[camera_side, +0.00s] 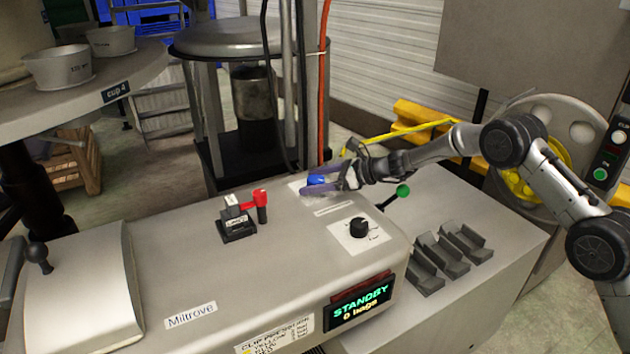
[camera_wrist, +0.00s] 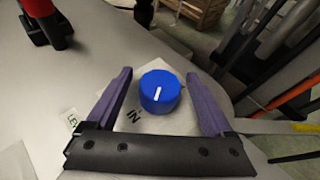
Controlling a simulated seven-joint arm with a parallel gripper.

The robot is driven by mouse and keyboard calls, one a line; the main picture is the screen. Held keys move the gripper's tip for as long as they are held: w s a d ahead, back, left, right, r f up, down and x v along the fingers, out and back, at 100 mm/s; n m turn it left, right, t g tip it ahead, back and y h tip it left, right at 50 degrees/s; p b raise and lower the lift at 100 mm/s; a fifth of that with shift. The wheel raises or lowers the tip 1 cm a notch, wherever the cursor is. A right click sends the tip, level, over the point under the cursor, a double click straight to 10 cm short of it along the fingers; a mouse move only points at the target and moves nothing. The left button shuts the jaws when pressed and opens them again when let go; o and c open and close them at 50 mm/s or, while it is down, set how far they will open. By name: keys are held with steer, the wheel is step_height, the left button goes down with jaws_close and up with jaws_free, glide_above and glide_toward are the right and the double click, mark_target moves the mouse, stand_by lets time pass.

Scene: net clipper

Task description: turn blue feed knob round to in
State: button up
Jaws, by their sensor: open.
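The blue feed knob (camera_side: 317,180) sits on the grey top of the machine near its back edge. In the wrist view the knob (camera_wrist: 160,92) stands between the two purple fingers of my gripper (camera_wrist: 160,100). The fingers are apart, with a gap on each side of the knob.
A red-handled lever (camera_side: 261,205) stands left of the knob. A green-tipped lever (camera_side: 403,191) and a black dial (camera_side: 359,228) are close by on the right. The display (camera_side: 360,302) reads "STANDBY 0 bags". Dark hoses and an orange one (camera_side: 323,90) rise behind the machine.

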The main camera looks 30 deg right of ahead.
steer(key=shift+c, duration=0.3)
steer(key=c, duration=1.3)
steer(key=shift+r+m+t+h, duration=0.15)
steer(key=shift+m+t+h, duration=0.45)
steer(key=shift+m, duration=0.1)
steer(key=shift+w+r+m+t+h, duration=0.1)
steer(key=shift+m+t+h, duration=0.8)
steer(key=shift+m+h, duration=1)
steer(key=shift+h, duration=0.1)
steer(key=o, duration=1.4)
steer(key=shift+f, duration=0.2)
steer(key=shift+c, duration=0.2)
steer(key=shift+d, duration=0.1)
steer(key=v, duration=1.4)
steer(key=shift+f, duration=0.1)
